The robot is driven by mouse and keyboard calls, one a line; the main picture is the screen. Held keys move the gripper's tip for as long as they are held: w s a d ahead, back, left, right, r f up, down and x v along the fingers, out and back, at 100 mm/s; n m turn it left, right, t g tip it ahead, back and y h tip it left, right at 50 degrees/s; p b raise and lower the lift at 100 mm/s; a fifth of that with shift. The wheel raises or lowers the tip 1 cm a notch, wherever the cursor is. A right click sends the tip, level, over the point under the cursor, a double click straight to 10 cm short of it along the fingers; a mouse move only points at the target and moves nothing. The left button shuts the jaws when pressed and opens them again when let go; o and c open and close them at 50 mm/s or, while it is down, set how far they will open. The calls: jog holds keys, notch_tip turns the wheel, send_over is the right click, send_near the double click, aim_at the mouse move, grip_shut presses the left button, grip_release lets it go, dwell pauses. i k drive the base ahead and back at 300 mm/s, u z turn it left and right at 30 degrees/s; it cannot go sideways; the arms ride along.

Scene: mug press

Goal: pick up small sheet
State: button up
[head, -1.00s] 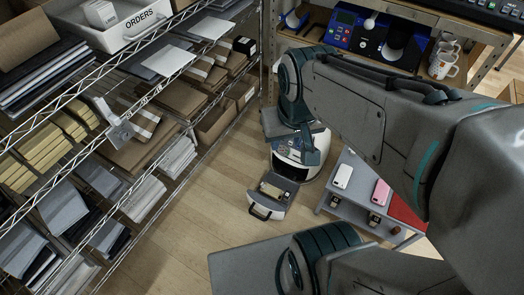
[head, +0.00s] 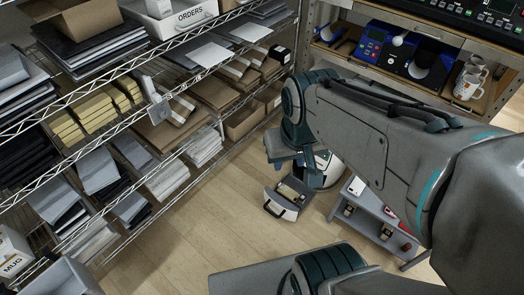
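Two thin white sheets, one (head: 209,55) nearer and one (head: 248,31) farther back, lie on an upper level of the wire rack at the left. Other flat grey sheets (head: 97,172) lie in stacks on a lower level; I cannot tell which one is the small sheet. My arm comes in from the right and bends downward near the middle of the view, apart from the rack. The fingers of my gripper cannot be made out at the arm's far end. No sheet shows in its grasp.
The wire rack (head: 150,100) holds yellow packs (head: 82,115), brown boxes (head: 245,121) and a white ORDERS bin (head: 170,18). A bench with a blue press (head: 400,55) and mugs (head: 470,80) stands at the back right. An open case (head: 287,200) and a low grey table (head: 375,215) stand beyond clear floor.

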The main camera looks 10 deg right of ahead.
aim_at(286, 190)
jog(key=u, duration=0.05)
jog(key=i, duration=0.95)
jog(key=z, duration=0.3)
